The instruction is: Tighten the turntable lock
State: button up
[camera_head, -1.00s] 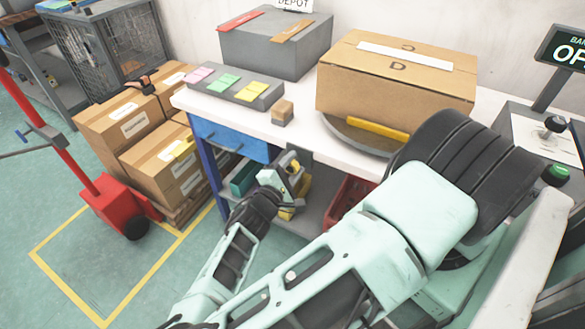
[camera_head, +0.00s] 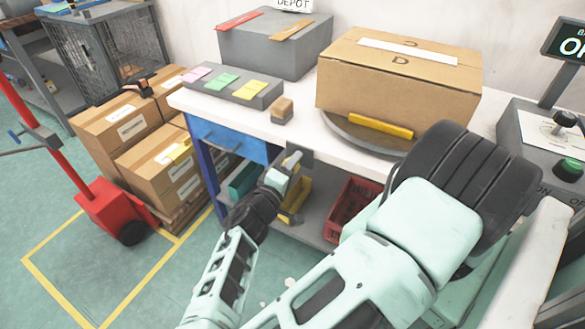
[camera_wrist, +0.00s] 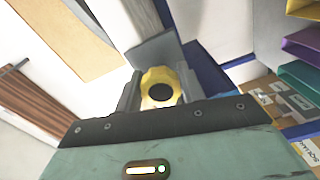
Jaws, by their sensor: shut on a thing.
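The turntable lock shows in the wrist view as a yellow knob (camera_wrist: 160,88) with a dark round centre, in front of a grey bracket (camera_wrist: 155,53). My gripper (camera_wrist: 158,92) is shut on the knob, one finger on each side. In the head view my gripper (camera_head: 290,164) is at the front edge of the workbench, by the small grey bracket (camera_head: 300,155); the knob is hidden there by the hand. The round grey turntable (camera_head: 345,132) lies on the bench with a cardboard box (camera_head: 390,85) on it and a yellow bar (camera_head: 380,126) at its front.
A wooden block (camera_head: 282,110) and a grey tray (camera_head: 232,86) with coloured cards are on the white bench. A blue drawer (camera_head: 230,138) is left of my gripper. Below are a yellow bin (camera_head: 296,200) and a red crate (camera_head: 352,205). A red pallet jack (camera_head: 110,205) stands left.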

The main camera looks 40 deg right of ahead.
jog(key=shift+f, duration=0.1)
dwell(0.4)
jog(key=o, duration=1)
